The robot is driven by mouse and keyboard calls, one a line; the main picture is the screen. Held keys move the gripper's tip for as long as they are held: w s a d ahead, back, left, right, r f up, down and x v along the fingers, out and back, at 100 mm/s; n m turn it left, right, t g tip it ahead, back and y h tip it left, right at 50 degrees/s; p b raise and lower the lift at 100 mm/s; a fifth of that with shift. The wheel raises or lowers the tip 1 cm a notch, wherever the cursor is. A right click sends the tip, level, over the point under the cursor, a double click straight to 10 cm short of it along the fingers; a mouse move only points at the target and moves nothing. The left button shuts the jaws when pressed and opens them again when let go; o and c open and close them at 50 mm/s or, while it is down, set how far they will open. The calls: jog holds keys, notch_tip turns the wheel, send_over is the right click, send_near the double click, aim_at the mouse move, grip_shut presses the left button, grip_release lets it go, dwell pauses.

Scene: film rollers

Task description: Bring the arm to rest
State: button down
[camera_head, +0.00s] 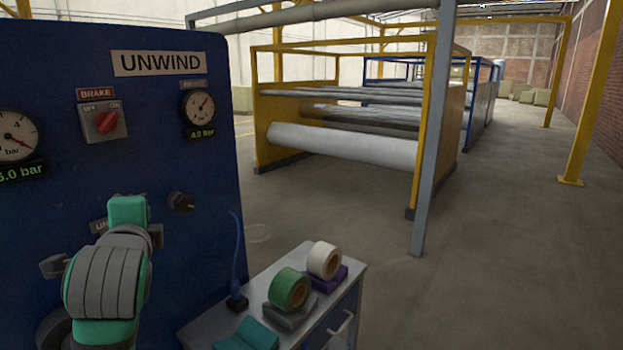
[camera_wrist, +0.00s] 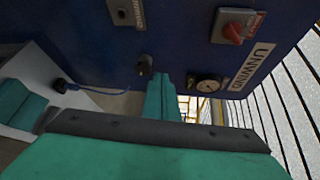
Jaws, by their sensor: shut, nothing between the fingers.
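My gripper (camera_wrist: 160,95) is shut and empty in the wrist view, its green fingers together in front of the blue panel. In the head view my green and grey arm stands raised at the lower left, before the blue UNWIND panel (camera_head: 215,160), and covers part of its lower half. I cannot make out the fingertips there. The panel carries a red brake switch (camera_head: 106,122), with its handle tilted toward ON, and a black knob (camera_head: 181,202). The switch (camera_wrist: 234,33) and the knob (camera_wrist: 145,66) also show in the wrist view, apart from the fingers.
A yellow-framed roller machine (camera_head: 262,120) stands behind. The floor at right is clear.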

jog(key=w+d+f+n+t+h, duration=0.1)
jog(key=w+d+f, duration=0.15)
jog(key=f, duration=0.35)
jog(key=w+d+f+n+h, duration=0.1)
jog(key=d+f+n, duration=0.15)
jog(key=f, duration=0.45)
jog(key=s+d+f+n+h, duration=0.1)
jog(key=s+d+f+n, duration=0.15)
jog(key=d+f, duration=0.4)
jog(key=s+d+f+n, duration=0.2)
jog(key=s+d+f, duration=0.15)
jog(key=f, duration=0.65)
jog(key=s+d+f+n+h, duration=0.1)
jog(key=s+d+f+n, duration=0.1)
jog(key=d+f, duration=0.55)
jog(key=s+d+f+n, duration=0.1)
jog(key=s+d+f, duration=0.1)
jog(key=s+f, duration=0.3)
jog(key=s+d+f+n+h, duration=0.1)
jog(key=s+d+f, duration=0.2)
jog(key=s, duration=0.5)
jog(key=s+d+f+n, duration=0.1)
jog(key=s+d+f, duration=0.1)
jog(key=s+f, duration=0.3)
jog(key=s+d+r+n+h, duration=0.1)
jog(key=s+d+r, duration=0.1)
jog(key=s, duration=1.8)
jog(key=shift+d+n+h, duration=0.2)
jog(key=shift+n+h, duration=0.1)
jog(key=shift+n, duration=0.1)
